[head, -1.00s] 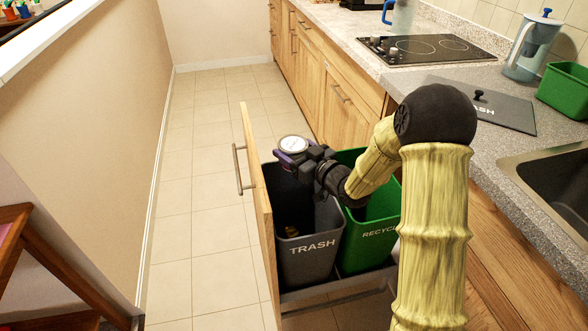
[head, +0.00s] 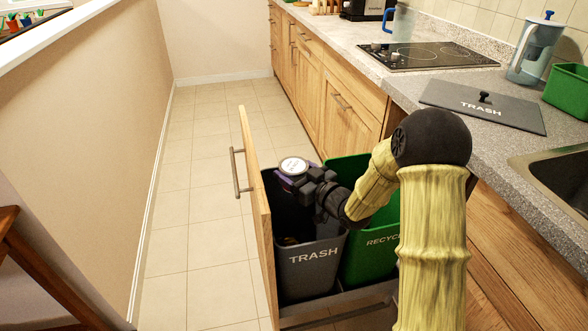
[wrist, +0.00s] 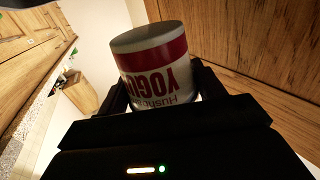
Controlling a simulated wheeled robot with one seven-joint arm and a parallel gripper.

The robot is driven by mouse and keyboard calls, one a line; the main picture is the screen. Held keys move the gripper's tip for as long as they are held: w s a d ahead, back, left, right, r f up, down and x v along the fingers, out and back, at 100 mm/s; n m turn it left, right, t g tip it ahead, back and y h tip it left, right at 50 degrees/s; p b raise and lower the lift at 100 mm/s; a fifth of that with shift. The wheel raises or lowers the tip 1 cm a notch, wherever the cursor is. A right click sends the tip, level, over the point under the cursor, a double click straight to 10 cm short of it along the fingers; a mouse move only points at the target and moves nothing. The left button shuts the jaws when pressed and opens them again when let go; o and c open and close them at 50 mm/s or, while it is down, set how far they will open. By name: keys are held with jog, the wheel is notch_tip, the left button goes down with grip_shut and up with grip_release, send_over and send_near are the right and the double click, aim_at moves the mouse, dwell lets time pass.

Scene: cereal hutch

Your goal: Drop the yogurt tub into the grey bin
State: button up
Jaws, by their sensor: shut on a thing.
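The yogurt tub (wrist: 155,75) is white with a red band and shows large between my fingers in the wrist view. In the head view its round lid (head: 293,166) faces up. My gripper (head: 297,180) is shut on the tub and holds it at the mouth of the grey bin (head: 311,259), near its back part. The bin is marked TRASH and stands in a pulled-out drawer. Something small and yellowish lies inside it, mostly hidden. My fingertips are hard to make out in the head view.
A green RECYCLE bin (head: 375,246) stands right beside the grey bin. The tall wooden drawer front (head: 257,215) borders the bins on the left. A grey TRASH lid (head: 483,105) lies on the counter. The tiled floor on the left is clear.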

aim_at(294, 165)
jog(key=shift+a+f+b, duration=0.1)
jog(key=shift+f+b, duration=0.9)
jog(key=shift+f, duration=0.9)
jog(key=o, duration=1.1)
jog(key=shift+o, duration=0.2)
notch_tip(294, 165, up, 10)
jog(key=p, duration=0.3)
